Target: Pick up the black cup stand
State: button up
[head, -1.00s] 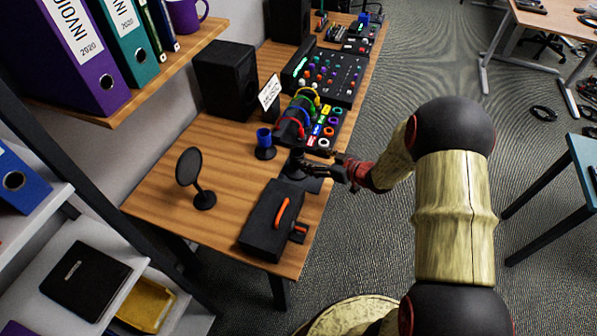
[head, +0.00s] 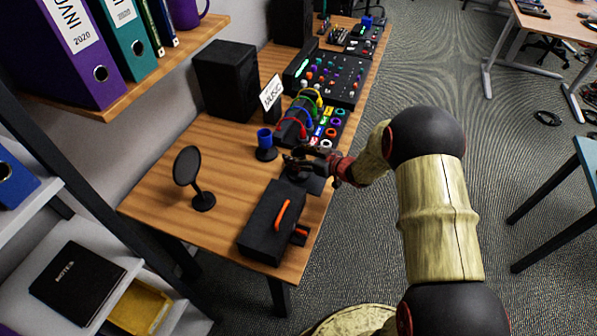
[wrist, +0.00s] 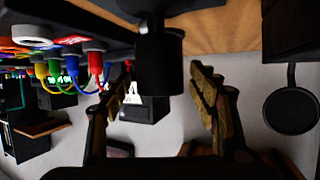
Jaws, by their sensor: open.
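The black cup stand (wrist: 160,62) shows as a dark cylinder on a narrower neck in the wrist view, which sees the table upside down. My gripper (wrist: 152,88) is open, with one finger on each side of the cylinder. I see a gap at the right finger; whether the left finger touches is unclear. In the head view my gripper (head: 297,162) is low over the table, beside the black box with the orange handle, and covers most of the stand.
A blue cup on a black round base (head: 265,146) stands just left of my gripper. A black box with an orange handle (head: 270,225) lies in front, a round black mirror-like disc (head: 187,167) at left. Cables and a mixer (head: 330,75) lie behind.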

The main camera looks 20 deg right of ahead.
jog(key=shift+c, duration=0.9)
grip_shut()
jog(key=shift+r, duration=0.1)
